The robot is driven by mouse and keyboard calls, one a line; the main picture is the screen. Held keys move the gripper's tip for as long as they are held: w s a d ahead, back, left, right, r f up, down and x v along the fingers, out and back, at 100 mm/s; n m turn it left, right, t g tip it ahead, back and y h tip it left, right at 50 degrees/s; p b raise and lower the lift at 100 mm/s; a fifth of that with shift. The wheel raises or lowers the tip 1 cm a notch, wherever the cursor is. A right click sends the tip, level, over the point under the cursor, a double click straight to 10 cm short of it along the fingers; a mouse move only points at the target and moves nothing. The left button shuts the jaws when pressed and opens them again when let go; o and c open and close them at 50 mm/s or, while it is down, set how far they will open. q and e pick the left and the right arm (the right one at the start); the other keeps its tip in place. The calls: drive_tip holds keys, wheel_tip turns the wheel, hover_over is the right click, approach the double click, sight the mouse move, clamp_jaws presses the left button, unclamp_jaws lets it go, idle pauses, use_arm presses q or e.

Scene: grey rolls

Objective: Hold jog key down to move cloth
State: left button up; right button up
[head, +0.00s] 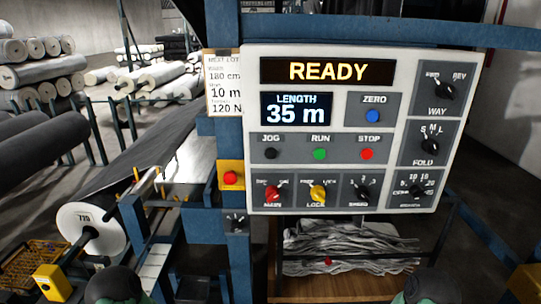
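The black JOG key (271,154) is on the white control panel (250,110), left of the green RUN key (320,154) and the red STOP key (366,154). Nothing touches it. The display (328,71) reads READY and the length display (296,109) reads 35 m. Dark grey cloth (150,150) stretches from the rolls at the left towards the machine. Folded grey cloth (345,250) lies below the panel. Dark rounded parts of my arms show at the bottom edge, left and right; no gripper fingers are visible.
A red button on a yellow box (231,178) sits left of the panel. A lot card (224,85) hangs beside the displays. Blue frame posts (240,265) stand below. A white roll (92,229) is at the lower left. The panel's front is unobstructed.

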clamp_jaws()
idle(1.0)
